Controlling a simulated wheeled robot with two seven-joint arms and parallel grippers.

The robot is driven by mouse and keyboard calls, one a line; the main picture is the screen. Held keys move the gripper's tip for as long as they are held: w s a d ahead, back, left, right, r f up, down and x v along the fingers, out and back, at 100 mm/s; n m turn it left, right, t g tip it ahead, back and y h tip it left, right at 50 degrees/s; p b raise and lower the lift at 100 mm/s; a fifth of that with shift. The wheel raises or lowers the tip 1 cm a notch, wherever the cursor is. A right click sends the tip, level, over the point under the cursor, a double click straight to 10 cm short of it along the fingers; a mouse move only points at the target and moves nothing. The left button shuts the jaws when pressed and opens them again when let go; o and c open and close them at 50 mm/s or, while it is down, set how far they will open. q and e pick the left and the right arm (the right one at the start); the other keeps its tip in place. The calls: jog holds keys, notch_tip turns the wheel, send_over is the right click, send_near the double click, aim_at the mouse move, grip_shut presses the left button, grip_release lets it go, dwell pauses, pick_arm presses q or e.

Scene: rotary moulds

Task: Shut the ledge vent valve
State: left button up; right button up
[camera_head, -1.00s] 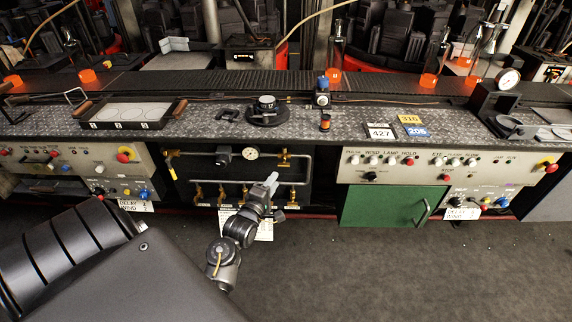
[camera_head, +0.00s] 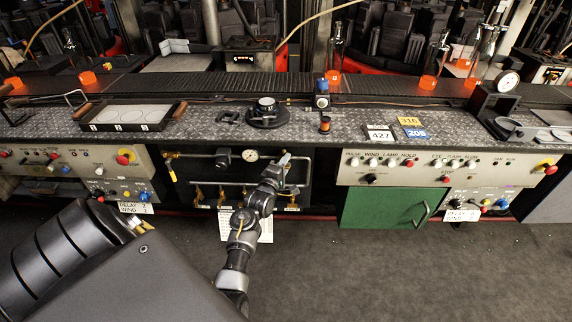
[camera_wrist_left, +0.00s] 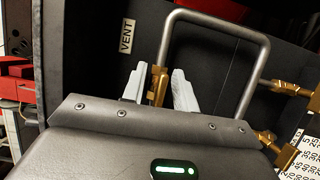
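A brass valve (camera_wrist_left: 157,86) sits on a grey pipe beside a label reading VENT (camera_wrist_left: 126,36) in the left wrist view. My left gripper (camera_wrist_left: 160,90) is open, with one pale finger on each side of this brass valve. Whether the fingers touch it I cannot tell. In the head view my left gripper (camera_head: 284,161) is at the right end of the upper pipe in the dark recess under the ledge, and it largely hides the brass fitting there. My right gripper is not in view.
A pressure gauge (camera_head: 249,155) and several brass valves on a lower pipe are close to the left arm. The patterned ledge (camera_head: 210,125) overhangs the recess. A blue-topped fitting (camera_head: 322,88) stands on it. A green door (camera_head: 383,206) is to the right.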

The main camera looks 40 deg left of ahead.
pick_arm(q)
grip_shut()
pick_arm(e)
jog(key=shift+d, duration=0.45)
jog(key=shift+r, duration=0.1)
